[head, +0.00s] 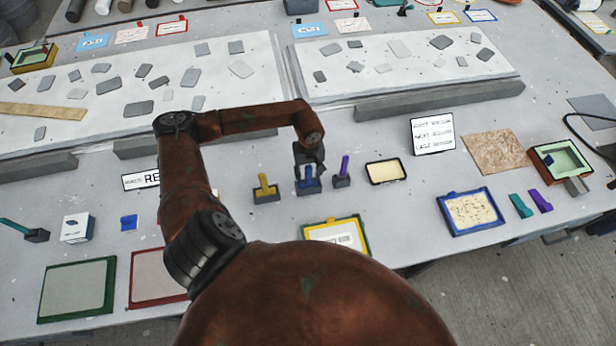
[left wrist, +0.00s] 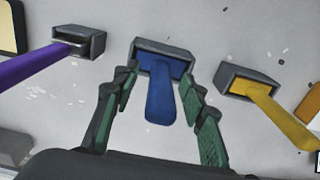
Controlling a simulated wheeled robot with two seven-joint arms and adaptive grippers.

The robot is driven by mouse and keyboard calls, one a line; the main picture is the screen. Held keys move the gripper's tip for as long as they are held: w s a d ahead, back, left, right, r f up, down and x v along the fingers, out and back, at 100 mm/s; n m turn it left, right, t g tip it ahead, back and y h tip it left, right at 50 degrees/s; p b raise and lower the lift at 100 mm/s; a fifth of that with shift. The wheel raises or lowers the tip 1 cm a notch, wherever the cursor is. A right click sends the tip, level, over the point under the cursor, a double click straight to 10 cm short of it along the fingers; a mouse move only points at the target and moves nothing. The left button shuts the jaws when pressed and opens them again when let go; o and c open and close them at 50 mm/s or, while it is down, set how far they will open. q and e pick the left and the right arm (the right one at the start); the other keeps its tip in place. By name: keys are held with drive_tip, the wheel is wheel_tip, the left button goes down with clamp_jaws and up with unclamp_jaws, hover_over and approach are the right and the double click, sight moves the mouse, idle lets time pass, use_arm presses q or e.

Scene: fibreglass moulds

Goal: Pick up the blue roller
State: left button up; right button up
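The blue roller (head: 308,180) stands in a dark holder on the table, between a yellow and a purple one. My left gripper (head: 309,160) is right above it and hides part of it. In the left wrist view, the blue handle (left wrist: 160,98) points toward the camera, and its dark holder (left wrist: 147,46) is behind it. The left gripper's green-padded fingers (left wrist: 161,84) are spread on either side of the handle, with gaps visible on both sides. The left gripper is open. My right gripper is in neither view.
The yellow roller (head: 264,184) stands close on the left, the purple roller (head: 345,165) close on the right, each in a dark holder. A cream-filled tray (head: 386,171) lies further right. A yellow-framed board (head: 336,234) lies in front. Large white slabs (head: 400,62) lie behind.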

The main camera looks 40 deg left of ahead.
use_arm(q)
drive_tip(key=shift+f, duration=0.35)
drive_tip(key=shift+c, duration=0.3)
clamp_jaws()
